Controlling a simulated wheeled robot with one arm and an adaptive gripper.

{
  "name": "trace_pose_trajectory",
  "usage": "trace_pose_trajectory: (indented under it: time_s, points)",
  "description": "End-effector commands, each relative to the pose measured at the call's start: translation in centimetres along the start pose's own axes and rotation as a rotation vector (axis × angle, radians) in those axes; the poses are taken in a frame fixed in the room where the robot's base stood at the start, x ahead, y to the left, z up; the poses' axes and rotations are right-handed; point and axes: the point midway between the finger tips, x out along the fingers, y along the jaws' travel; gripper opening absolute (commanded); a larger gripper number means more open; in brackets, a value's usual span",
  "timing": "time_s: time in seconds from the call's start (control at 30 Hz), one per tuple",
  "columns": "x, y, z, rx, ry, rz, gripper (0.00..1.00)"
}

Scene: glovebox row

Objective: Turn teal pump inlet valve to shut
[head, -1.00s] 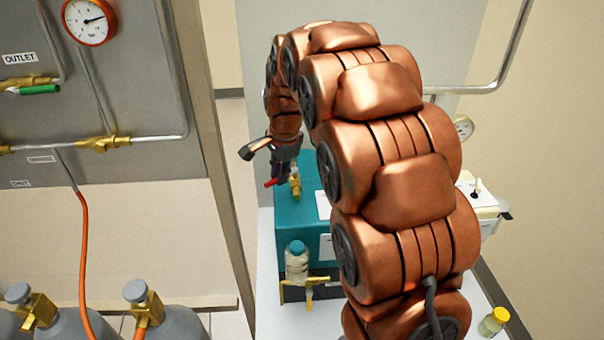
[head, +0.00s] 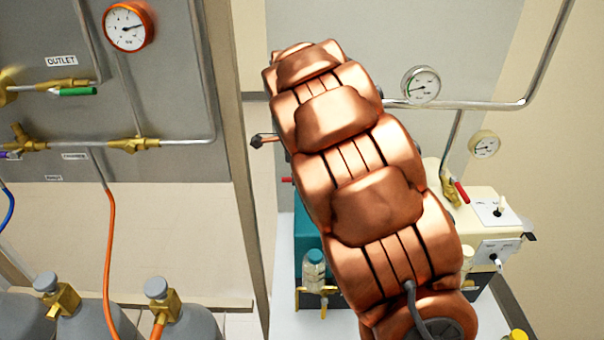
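The teal pump (head: 304,228) stands on the white bench, and my copper arm covers most of it. The tip of a red handle (head: 287,180) shows above the pump at the arm's left edge. It appears to be the pump's inlet valve handle; the valve body is hidden, so I cannot tell its position. Part of my gripper (head: 262,141), a dark finger, sticks out left of the arm, above and left of the red tip and apart from it in the picture. The other finger is hidden.
A cream pump (head: 485,207) with its own red-handled valve (head: 461,191) stands to the right. A bottle (head: 314,268) hangs at the teal pump's front. A grey post (head: 238,150) and gas cylinders (head: 185,318) are at left. Gauges and pipes are behind.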

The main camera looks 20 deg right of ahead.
Motion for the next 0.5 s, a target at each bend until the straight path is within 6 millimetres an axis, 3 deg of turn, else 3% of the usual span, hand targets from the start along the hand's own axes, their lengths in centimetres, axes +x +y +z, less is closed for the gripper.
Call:
trace_pose_trajectory:
  time_s: [0.43, 0.47, 0.5]
  points:
    - [-0.15, -0.14, 0.14, 0.008, 0.000, -0.005, 0.00]
    - [-0.15, -0.14, 0.14, 0.008, 0.000, -0.005, 0.18]
    - [-0.15, -0.14, 0.14, 0.008, 0.000, -0.005, 0.23]
